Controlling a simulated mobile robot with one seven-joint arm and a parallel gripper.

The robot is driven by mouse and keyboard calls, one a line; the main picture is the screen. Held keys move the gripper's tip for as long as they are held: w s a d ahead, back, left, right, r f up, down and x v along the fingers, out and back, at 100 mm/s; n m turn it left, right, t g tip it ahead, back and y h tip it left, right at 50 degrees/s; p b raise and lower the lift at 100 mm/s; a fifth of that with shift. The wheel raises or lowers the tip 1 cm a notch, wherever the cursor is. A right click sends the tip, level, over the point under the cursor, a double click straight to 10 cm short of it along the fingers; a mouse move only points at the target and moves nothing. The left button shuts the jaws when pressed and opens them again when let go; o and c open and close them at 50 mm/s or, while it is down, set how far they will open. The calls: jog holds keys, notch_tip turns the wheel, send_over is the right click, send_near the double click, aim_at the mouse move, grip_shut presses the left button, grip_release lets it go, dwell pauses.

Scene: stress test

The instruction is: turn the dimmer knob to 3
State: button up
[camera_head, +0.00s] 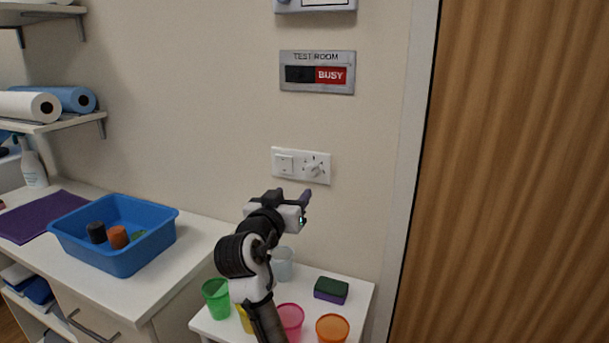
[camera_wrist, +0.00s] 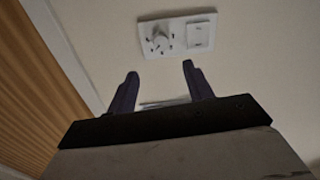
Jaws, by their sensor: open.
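The white dimmer knob (camera_head: 312,169) sits on the right half of a white wall plate (camera_head: 300,178), with small dark marks around it. A flat rocker switch (camera_head: 285,163) is on the plate's left half. In the wrist view the plate appears turned over, with the knob (camera_wrist: 158,42) left and the switch (camera_wrist: 199,36) right. My gripper (camera_head: 293,194) is just below the plate in the head view. In the wrist view its two dark fingers (camera_wrist: 160,80) are apart, with nothing between them, and the knob is beyond their tips. The number the knob points to is too small to read.
A TEST ROOM sign (camera_head: 317,72) reading BUSY hangs above the plate. A wooden door (camera_head: 520,170) is at the right. Below stand a small white table (camera_head: 358,298) with several coloured cups and a sponge (camera_head: 331,290), and a counter with a blue tray (camera_head: 125,265).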

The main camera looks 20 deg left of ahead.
aim_at(311, 172)
jog(key=w+p, duration=0.3)
jog(key=w, duration=1)
jog(key=shift+a+p, duration=0.15)
jog(key=shift+p, duration=0.15)
jog(key=c, duration=1)
